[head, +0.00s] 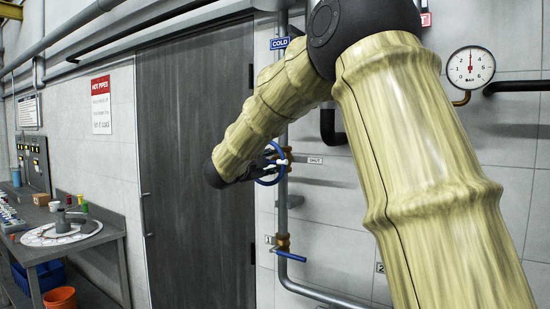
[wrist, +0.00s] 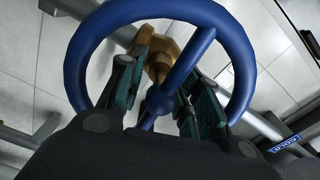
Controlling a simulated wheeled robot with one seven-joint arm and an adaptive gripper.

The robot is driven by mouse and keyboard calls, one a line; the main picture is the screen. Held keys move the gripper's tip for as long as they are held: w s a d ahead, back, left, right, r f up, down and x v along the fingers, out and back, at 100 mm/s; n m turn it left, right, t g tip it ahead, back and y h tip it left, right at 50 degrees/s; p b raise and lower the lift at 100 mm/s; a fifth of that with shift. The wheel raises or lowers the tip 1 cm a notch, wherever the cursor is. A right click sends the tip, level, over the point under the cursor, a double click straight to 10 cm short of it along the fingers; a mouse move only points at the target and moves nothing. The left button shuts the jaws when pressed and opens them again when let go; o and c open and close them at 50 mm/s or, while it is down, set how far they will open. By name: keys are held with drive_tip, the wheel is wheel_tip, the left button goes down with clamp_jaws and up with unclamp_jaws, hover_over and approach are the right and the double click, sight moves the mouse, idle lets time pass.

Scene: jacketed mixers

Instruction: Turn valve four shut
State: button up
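A blue handwheel valve (head: 268,181) sits on the vertical grey pipe beside the door, partly hidden by my arm. A small SHUT label (head: 314,160) is on the wall to its right. No number is readable on this valve. In the wrist view the blue wheel (wrist: 238,62) fills the upper middle, with a brass valve body (wrist: 163,52) behind it. My gripper (wrist: 163,82) is at the wheel, its two fingers apart, one on each side of the hub and spokes, inside the rim as seen. I cannot tell whether they touch it. The gripper is small in the head view (head: 277,157).
A lower brass valve with a blue lever (head: 290,256) is tagged 1; a 2 tag (head: 380,267) is further right. A pressure gauge (head: 470,67) is upper right. A grey door (head: 190,170) is behind my arm. A bench (head: 75,243) stands left, an orange bucket (head: 60,298) below.

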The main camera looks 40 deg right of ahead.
drive_tip(key=shift+p+x, duration=0.3)
drive_tip(key=shift+x, duration=1)
clamp_jaws()
